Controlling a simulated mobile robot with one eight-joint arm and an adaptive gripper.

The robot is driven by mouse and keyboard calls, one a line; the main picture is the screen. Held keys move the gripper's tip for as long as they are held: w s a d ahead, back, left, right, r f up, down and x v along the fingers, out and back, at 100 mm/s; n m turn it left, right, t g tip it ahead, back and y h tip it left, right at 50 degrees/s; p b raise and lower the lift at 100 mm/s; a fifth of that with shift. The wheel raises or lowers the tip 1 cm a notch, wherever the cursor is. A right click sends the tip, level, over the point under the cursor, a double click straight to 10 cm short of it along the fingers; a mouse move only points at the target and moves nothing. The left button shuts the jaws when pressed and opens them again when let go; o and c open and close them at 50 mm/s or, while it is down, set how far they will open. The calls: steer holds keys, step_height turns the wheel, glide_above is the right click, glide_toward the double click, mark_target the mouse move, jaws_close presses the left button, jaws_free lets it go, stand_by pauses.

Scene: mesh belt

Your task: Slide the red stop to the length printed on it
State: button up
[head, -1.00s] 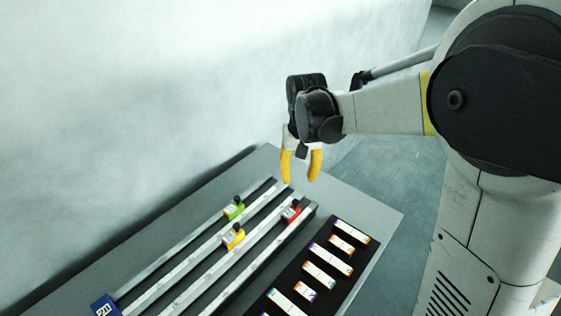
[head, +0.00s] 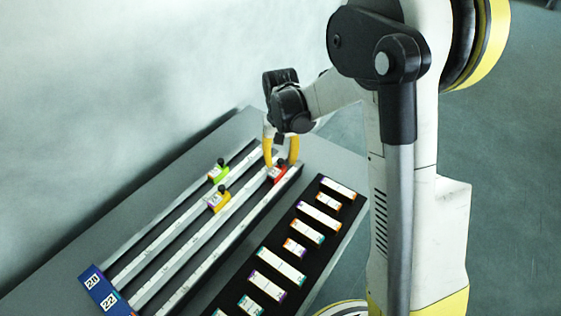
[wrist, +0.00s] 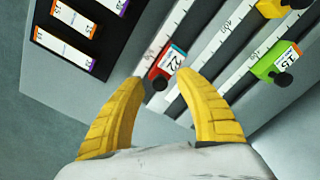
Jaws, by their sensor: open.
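The red stop (head: 278,174) sits on the nearest of the parallel rails, close to the rails' far end. In the wrist view the red stop (wrist: 168,66) shows a white label reading 22 and a dark knob. My gripper (head: 281,165) is open above it, with its yellow fingertips around or just over the stop in the head view. In the wrist view the fingers (wrist: 160,78) are spread to either side of the knob, and I cannot tell whether they touch it. Scale marks show along the pale rail (head: 200,268).
A yellow stop (head: 218,201) and a green stop (head: 218,174) sit on the neighbouring rails. A blue block (head: 104,293) with printed numbers stands at the rails' near end. A black tray (head: 231,285) of several labelled pieces lies to the right. A wall rises behind the table.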

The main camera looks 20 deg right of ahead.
steer(key=shift+c, duration=0.5)
jaws_close()
steer(key=s+a, duration=0.2)
steer(key=a, duration=0.1)
steer(key=s+a, duration=0.2)
steer(key=shift+a, duration=0.15)
steer(key=shift+w, duration=0.1)
steer(key=shift+o, duration=0.5)
jaws_free()
step_height(320, 180, up, 12)
